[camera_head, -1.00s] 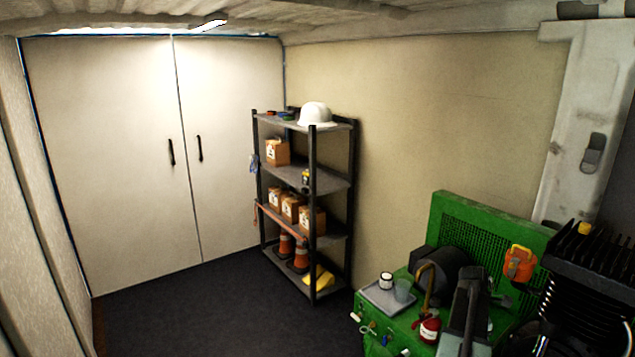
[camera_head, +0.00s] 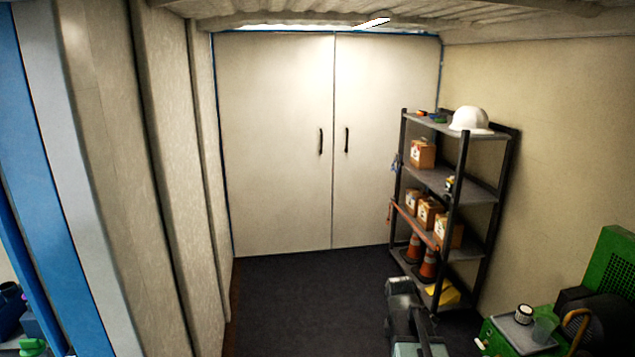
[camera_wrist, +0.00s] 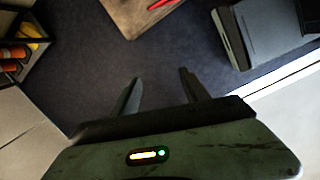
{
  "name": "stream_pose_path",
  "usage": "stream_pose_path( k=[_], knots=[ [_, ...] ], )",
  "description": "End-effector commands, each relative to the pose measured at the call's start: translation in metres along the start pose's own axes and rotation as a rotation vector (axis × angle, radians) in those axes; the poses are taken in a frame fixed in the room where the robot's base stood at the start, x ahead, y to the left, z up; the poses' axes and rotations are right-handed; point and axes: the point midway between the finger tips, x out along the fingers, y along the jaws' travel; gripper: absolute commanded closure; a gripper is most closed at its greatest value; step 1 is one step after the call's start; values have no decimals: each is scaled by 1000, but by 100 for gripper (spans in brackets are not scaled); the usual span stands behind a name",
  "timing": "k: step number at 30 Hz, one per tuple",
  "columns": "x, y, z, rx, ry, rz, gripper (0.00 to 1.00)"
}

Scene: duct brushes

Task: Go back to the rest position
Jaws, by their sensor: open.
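My gripper (camera_wrist: 160,90) is open in the wrist view. Its two dark fingers stand apart with nothing between them, over dark floor. In the head view part of my arm shows at the bottom centre, in front of the shelf's foot. The fingertips cannot be made out there.
A dark shelf rack (camera_head: 466,205) with boxes, orange cones (camera_head: 428,266) and a white helmet (camera_head: 470,120) stands at the right. White double doors (camera_head: 275,150) close the back. Dark floor (camera_head: 300,300) before the doors is clear.

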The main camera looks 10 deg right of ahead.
Motion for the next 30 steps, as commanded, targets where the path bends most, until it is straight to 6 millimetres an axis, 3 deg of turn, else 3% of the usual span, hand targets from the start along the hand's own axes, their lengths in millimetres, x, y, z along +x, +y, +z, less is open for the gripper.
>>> stream_pose_path(
  k=[1, 3, 7, 12, 17, 26, 28, 30],
  knots=[
    [-6, -18, -35, 45, 20, -3, 46],
    [-13, -40, -75, 160, 47, -19, 46],
    [-20, -76, -114, 459, 78, -67, 46],
    [-22, -98, -117, 904, 77, -138, 46],
    [-23, -102, -118, 1183, 55, -170, 46],
    [-23, -101, -118, 1252, 49, -172, 46],
    [-23, -101, -118, 1251, 49, -172, 60],
    [-23, -101, -118, 1251, 49, -172, 64]
  ],
)
